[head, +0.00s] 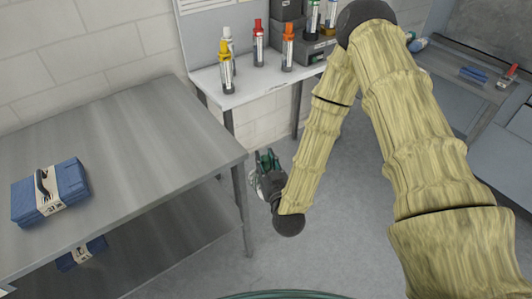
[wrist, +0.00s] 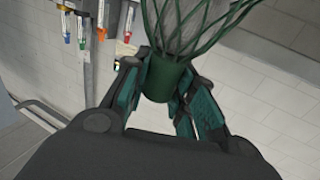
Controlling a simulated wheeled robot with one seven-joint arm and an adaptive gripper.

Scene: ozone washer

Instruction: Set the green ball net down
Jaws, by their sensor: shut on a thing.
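My gripper (wrist: 165,88) is shut on the green ball net (wrist: 168,76) in the wrist view. The net has a green cylindrical neck between the fingers, and green strands spread upward around a greyish body. In the head view my gripper (head: 266,168) is in the gap to the right of the metal table, in front of the small white shelf. There the net is mostly hidden behind the gripper and arm; only a little green shows at the fingers.
A metal table (head: 130,140) fills the left, with a folded blue bundle (head: 50,193) on top and another (head: 82,253) on its lower shelf. A small white table (head: 262,88) at the back holds several colored bottles. A counter (head: 460,60) stands at right. Grey floor lies between.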

